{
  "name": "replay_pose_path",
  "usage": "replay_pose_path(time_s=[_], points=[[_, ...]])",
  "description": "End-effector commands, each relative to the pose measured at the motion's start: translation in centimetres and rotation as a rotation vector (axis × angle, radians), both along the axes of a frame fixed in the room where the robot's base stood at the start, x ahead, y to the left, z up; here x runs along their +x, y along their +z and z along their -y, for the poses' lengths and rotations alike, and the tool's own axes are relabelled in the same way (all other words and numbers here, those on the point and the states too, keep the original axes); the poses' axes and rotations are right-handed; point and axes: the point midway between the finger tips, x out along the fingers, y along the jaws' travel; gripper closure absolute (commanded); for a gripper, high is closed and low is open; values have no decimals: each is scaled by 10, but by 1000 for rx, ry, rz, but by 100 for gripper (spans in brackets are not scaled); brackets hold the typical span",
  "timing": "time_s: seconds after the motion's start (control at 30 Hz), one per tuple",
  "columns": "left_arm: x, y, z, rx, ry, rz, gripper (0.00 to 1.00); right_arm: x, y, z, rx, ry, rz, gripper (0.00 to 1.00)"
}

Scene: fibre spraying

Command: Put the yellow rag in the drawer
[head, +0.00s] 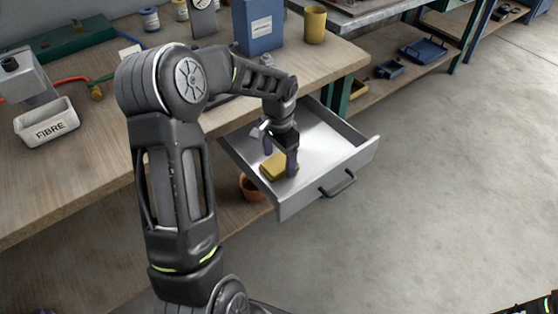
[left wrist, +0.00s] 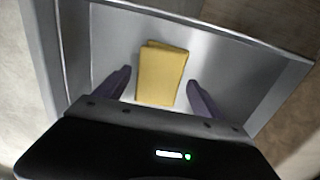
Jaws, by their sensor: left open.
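The yellow rag (head: 274,166) lies folded on the floor of the open drawer (head: 328,139), near the drawer's left side in the head view. In the left wrist view the rag (left wrist: 161,74) lies flat ahead of and between the two fingers. My left gripper (head: 279,155) is open and reaches down into the drawer, right over the rag. In the left wrist view its dark purple fingers (left wrist: 157,88) stand apart with a gap on each side of the rag. Part of the rag is hidden behind a finger in the head view.
The drawer's front has a dark handle (head: 338,183). A wooden bench (head: 110,150) holds a white FIBRE tray (head: 46,123), a blue box (head: 260,27) and a yellow cup (head: 314,25). A terracotta pot (head: 252,187) stands below the drawer. The floor at right is clear.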

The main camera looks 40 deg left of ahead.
Motion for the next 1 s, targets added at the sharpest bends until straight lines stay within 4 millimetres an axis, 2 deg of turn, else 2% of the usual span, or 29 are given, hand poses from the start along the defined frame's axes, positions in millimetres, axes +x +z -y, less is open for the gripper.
replay_pose_path(time_s=[0.4, 0.5, 0.67, 1.0], points=[[1, 83, 0, 0, -2, 5, 21, 0, -1, 0, 0, 0, 0, 100], [1, 97, 1, -1, -2, 2, 21, 0, -1, 0, 0, 0, 0, 100], [0, 108, 1, -1, -1, 1, 21, 0, -1, 0, 0, 0, 0, 100], [0, 108, 1, -1, -1, 0, 21, 0, -1, 0, 0, 0, 0, 100]])
